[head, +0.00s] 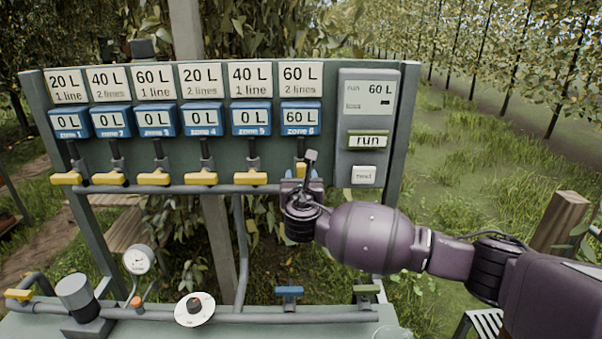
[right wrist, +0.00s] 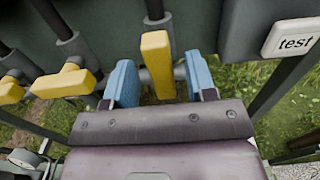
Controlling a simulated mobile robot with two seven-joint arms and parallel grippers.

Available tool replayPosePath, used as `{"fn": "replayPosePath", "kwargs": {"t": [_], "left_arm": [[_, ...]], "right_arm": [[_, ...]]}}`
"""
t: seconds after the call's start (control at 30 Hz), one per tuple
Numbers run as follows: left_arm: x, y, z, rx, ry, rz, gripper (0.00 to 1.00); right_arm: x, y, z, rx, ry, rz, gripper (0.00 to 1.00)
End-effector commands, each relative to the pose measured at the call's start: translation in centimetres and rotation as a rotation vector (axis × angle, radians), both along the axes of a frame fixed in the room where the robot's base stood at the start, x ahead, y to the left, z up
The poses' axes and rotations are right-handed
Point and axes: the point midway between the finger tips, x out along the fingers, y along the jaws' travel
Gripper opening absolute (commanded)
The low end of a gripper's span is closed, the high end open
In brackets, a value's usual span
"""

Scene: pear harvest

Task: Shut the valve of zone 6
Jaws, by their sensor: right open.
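The zone 6 valve has a yellow handle (right wrist: 157,62), which stands upright in line with its pipe in the right wrist view. In the head view only a bit of this handle (head: 300,168) shows above my gripper. The zone 6 meter (head: 301,118) reads 60 L, and the sign above it (head: 301,78) says 60 L, 2 lines. My right gripper (head: 302,186) is at this valve. In the right wrist view its blue fingers (right wrist: 160,84) are open, one on each side of the handle, with a gap visible on both sides. My left gripper is not in view.
The other zones' yellow handles, such as zone 5's (head: 250,177), lie crosswise, and their meters read 0 L. A pipe (head: 240,316) with blue and green handles runs below.

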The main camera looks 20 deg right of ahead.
Motion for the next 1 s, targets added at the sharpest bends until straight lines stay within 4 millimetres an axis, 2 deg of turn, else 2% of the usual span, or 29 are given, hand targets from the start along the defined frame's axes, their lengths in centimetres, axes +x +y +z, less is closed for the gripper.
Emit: {"fn": "replayPosePath", "kwargs": {"t": [0.23, 0.63, 0.93, 1.0], "left_arm": [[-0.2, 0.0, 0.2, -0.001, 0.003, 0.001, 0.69], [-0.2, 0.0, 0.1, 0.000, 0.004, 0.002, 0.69], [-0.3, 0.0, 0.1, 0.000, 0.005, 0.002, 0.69], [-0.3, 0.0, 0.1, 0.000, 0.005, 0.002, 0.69]], "right_arm": [[2.0, -0.5, 0.0, 0.000, 0.000, 0.000, 0.51], [2.4, -0.6, 0.0, 0.000, 0.000, 0.001, 0.50], [2.4, -0.6, 0.0, 0.000, 0.000, 0.000, 0.04], [2.4, -0.6, 0.0, 0.001, 0.000, 0.000, 0.02]]}}
